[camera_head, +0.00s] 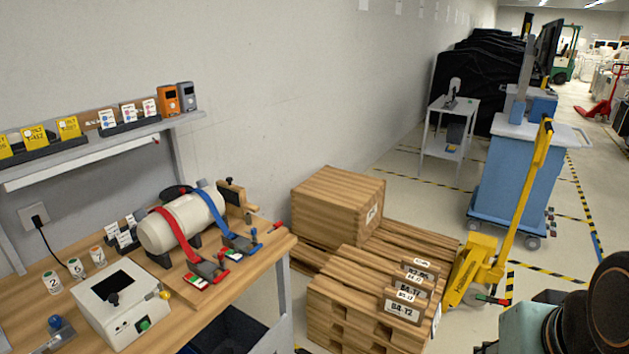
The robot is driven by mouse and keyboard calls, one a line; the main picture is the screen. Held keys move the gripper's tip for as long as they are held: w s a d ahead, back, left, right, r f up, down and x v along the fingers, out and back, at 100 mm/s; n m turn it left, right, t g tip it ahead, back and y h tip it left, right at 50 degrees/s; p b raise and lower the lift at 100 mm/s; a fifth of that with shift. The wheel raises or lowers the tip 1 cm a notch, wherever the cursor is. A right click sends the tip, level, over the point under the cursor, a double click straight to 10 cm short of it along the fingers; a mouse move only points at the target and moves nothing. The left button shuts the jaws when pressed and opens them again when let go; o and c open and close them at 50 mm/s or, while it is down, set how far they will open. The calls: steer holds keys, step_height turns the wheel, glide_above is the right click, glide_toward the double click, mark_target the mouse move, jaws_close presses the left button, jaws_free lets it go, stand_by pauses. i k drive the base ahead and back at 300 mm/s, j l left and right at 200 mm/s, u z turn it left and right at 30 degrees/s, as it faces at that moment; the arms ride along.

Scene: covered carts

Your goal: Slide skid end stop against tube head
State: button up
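A cream-white tube (170,226) lies on a wooden skid (188,268) on the workbench. A red strap (177,238) and a blue strap (222,219) cross over it, each running down to a ratchet at the skid's front. An upright wooden end stop (235,199) with a black knob stands at the tube's far right end. I cannot tell whether the stop touches the tube head or a small gap remains; the blue strap and tube partly hide that spot. My gripper's fingers do not show; only dark and teal parts of my arm appear at the lower right.
A white control box (122,310) and several numbered bottles stand left of the skid on the bench (258,262). A shelf (105,150) hangs above. Wooden crates and pallets (372,290), a yellow pallet jack (477,268) and a blue cart (512,180) stand to the right.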

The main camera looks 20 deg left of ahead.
mark_target(235, 197)
steer(key=u, duration=1.35)
steer(key=i+l, duration=0.1)
steer(key=i, duration=0.25)
steer(key=i+l, duration=0.15)
steer(key=i, duration=0.2)
